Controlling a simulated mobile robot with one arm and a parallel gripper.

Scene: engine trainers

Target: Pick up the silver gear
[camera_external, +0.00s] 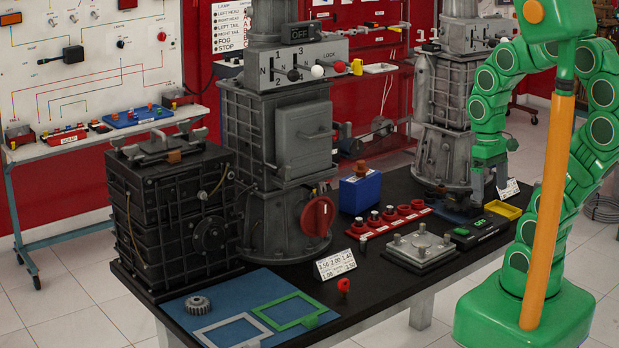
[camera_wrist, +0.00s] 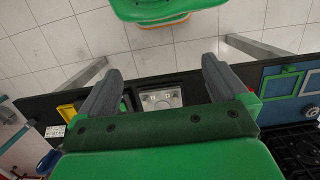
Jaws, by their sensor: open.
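The silver gear (camera_external: 198,304) is a small toothed ring lying flat on the left part of the blue mat (camera_external: 235,285), at the table's front left. In the wrist view, a small grey shape at the right edge may be the gear (camera_wrist: 312,112), but it is too small to be sure. My gripper (camera_external: 489,186) is at the far right of the table, well away from the gear. The wrist view shows its two grey fingers (camera_wrist: 162,72) spread apart with nothing between them.
A green frame (camera_external: 283,322) and a grey frame (camera_external: 208,334) lie beside the gear. A black engine block (camera_external: 165,220) and a tall grey gearbox (camera_external: 275,130) stand behind. A price sign (camera_external: 335,264), red knob (camera_external: 344,286), metal plate (camera_external: 421,247) and yellow tray (camera_external: 503,209) lie along the table.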

